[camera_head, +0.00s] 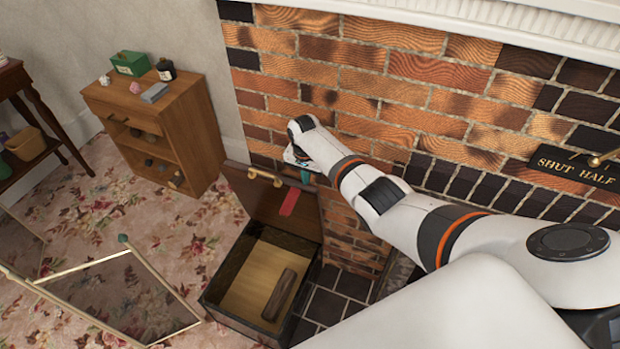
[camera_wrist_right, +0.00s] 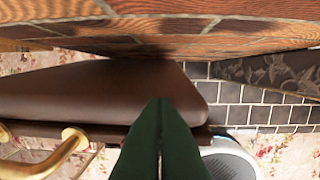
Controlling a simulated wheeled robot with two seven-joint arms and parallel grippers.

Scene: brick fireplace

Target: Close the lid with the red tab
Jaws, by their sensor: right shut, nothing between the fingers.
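An open box (camera_head: 213,298) stands on the floor by the brick wall, with a dark wooden block (camera_head: 279,294) inside. Its brown lid (camera_head: 258,203) is raised, leaning back toward the wall, with a red tab (camera_head: 289,202) on its inner face and a brass handle (camera_head: 264,177) at its upper edge. My right gripper (camera_head: 305,177) is at the lid's upper right, by the bricks. In the right wrist view its green fingers (camera_wrist_right: 160,101) are together and empty, in front of the brown lid (camera_wrist_right: 85,92); contact is unclear. My left gripper is out of view.
The brick wall (camera_head: 440,100) rises close behind my right arm. A wooden cabinet (camera_head: 195,105) with small items stands at the back left. A framed glass panel (camera_head: 120,300) is at the lower left. Carpet (camera_head: 170,220) is clear between cabinet and box.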

